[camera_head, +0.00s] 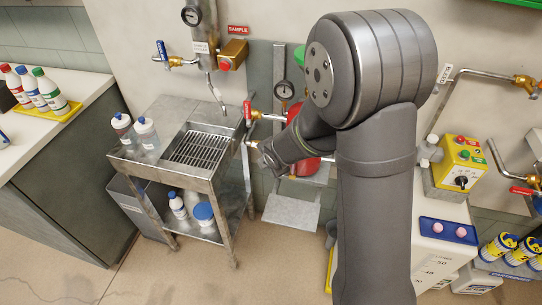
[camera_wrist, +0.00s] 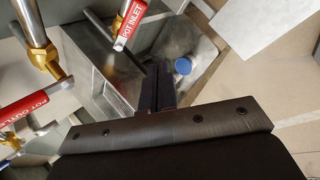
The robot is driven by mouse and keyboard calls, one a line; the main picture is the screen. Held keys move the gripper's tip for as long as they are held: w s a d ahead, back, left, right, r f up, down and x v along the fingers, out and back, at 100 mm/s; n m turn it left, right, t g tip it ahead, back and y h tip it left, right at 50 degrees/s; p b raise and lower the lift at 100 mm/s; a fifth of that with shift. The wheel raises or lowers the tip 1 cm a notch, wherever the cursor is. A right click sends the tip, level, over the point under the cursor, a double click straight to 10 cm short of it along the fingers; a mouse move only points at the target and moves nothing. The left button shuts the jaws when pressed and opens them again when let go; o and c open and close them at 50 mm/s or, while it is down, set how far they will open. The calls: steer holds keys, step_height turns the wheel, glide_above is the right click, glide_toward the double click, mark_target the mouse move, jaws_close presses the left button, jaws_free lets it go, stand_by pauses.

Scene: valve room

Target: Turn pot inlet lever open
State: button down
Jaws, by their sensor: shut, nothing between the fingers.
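The pot inlet lever (camera_wrist: 130,24) is red with a white "POT INLET" label; it shows at the top of the wrist view beside a brass fitting. My gripper (camera_wrist: 160,80) is shut and empty, its fingers below and to the right of the lever, apart from it in the picture. In the head view, a small red lever (camera_head: 247,113) stands upright on a brass valve left of the red pot (camera_head: 304,120); its label is too small to read. My dark wrist hides part of the pot, and the fingertips are hard to make out there.
A second red lever, labelled pot outlet (camera_wrist: 32,106), is at the left of the wrist view, near a large brass fitting (camera_wrist: 36,42). A steel sink cart (camera_head: 152,163) with bottles stands left of my wrist. A yellow control box (camera_head: 461,158) is at the right.

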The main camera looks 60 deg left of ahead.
steer(key=w+a+f+n+t+h, duration=0.1)
steer(key=w+a+f+n+h, duration=0.2)
steer(key=a+f+n, duration=0.3)
steer(key=shift+w+a+f+n+t, duration=0.2)
steer(key=shift+w+a+n+t, duration=0.1)
steer(key=shift+w+a+n, duration=0.3)
stand_by(0.5)
steer(key=shift+d+r, duration=0.1)
